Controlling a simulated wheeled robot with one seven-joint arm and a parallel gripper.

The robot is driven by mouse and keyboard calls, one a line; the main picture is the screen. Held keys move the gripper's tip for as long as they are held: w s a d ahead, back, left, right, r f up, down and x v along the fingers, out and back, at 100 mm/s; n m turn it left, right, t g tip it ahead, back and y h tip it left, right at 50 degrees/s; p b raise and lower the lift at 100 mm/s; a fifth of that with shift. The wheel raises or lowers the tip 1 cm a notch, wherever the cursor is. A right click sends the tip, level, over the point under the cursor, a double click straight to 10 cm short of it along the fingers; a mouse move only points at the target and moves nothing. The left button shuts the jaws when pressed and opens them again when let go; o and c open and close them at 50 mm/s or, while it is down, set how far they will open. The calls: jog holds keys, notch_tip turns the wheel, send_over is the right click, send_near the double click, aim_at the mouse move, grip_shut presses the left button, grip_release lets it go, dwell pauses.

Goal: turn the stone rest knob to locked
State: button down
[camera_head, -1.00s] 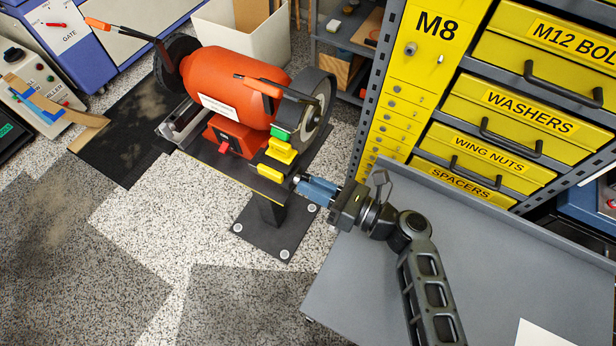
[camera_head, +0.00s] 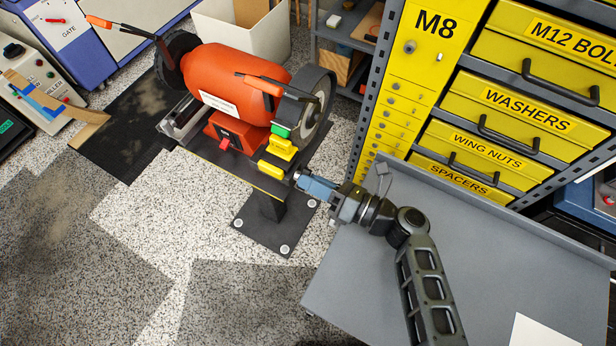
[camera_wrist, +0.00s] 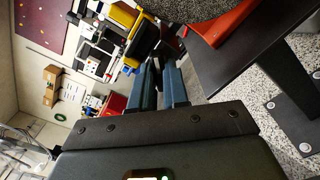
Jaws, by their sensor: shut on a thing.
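The orange bench grinder (camera_head: 238,83) stands on a pedestal, with a grey stone wheel (camera_head: 307,105) at its right end. Yellow rest blocks (camera_head: 281,150) with a green top piece sit below that wheel; yellow parts also show in the wrist view (camera_wrist: 146,38). My gripper (camera_head: 299,178) reaches in from the right, its blue fingers pointing at the rest. In the wrist view its two fingers (camera_wrist: 163,62) are close together around a small dark part, apparently the stone rest knob (camera_wrist: 167,49). The knob is mostly hidden, and its lock position cannot be read.
A grey bench top (camera_head: 400,285) lies under my arm. A yellow drawer cabinet (camera_head: 500,100) stands behind it on the right. The grinder's dark base plate (camera_head: 215,168) is close to my fingers. Speckled floor (camera_head: 130,270) is open on the left.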

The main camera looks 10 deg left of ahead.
dwell(0.3)
jog(key=m, duration=0.4)
jog(key=shift+m, duration=0.4)
jog(key=m, duration=0.4)
jog(key=c, duration=1)
grip_release()
jog(key=shift+d, duration=0.1)
jog(key=v, duration=0.6)
jog(key=shift+s+d, duration=0.15)
jog(key=shift+d, duration=0.25)
